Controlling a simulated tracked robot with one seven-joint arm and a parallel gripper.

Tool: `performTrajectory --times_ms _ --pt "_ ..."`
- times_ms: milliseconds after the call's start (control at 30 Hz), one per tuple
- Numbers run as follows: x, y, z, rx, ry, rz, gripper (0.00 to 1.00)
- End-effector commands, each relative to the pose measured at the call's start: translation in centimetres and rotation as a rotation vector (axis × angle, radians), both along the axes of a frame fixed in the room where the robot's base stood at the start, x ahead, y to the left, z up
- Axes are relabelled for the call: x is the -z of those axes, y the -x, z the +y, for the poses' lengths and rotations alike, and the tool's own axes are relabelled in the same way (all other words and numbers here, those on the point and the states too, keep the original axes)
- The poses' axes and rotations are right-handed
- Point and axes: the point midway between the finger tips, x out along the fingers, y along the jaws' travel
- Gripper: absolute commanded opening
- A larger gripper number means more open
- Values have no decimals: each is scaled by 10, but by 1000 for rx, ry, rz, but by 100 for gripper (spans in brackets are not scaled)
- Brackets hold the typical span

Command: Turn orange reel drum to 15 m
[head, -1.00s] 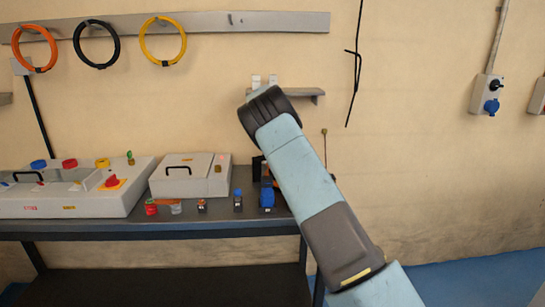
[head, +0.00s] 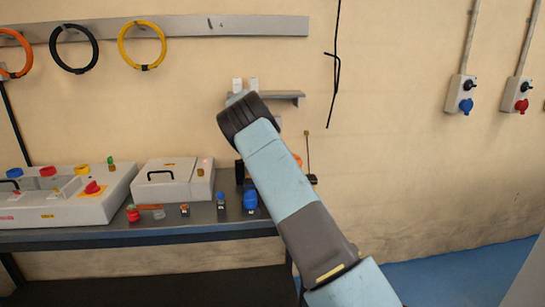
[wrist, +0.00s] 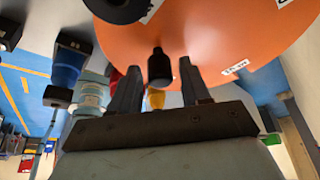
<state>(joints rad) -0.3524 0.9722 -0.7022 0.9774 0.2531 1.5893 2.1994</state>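The orange reel drum (wrist: 205,35) fills the top of the wrist view. It carries small white labels (wrist: 235,68) whose print I cannot read surely. A black knob (wrist: 158,70) sticks out from the drum. My gripper (wrist: 159,66) is open, with one finger on each side of the knob. Narrow gaps seem to show beside the knob, so I see no firm hold. A dark round hub (wrist: 118,8) shows at the top edge. In the head view only a sliver of orange (head: 297,159) shows past my arm; my fingers are hidden there.
A bench (head: 150,232) holds a grey control box (head: 172,184), a larger panel (head: 70,200) with coloured knobs, and several small parts such as a blue one (head: 250,200). Wall sockets (head: 460,92) hang at right.

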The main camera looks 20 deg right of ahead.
Motion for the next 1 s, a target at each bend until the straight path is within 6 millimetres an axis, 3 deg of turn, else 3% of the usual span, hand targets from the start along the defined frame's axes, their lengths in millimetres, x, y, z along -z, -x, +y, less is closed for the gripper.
performTrajectory --times_ms 367,600,1000 --pt "-4 0 0 -1 -2 -1 53" --pt "-33 3 -1 1 -2 -2 53" --pt "-83 47 0 0 -2 -1 53"
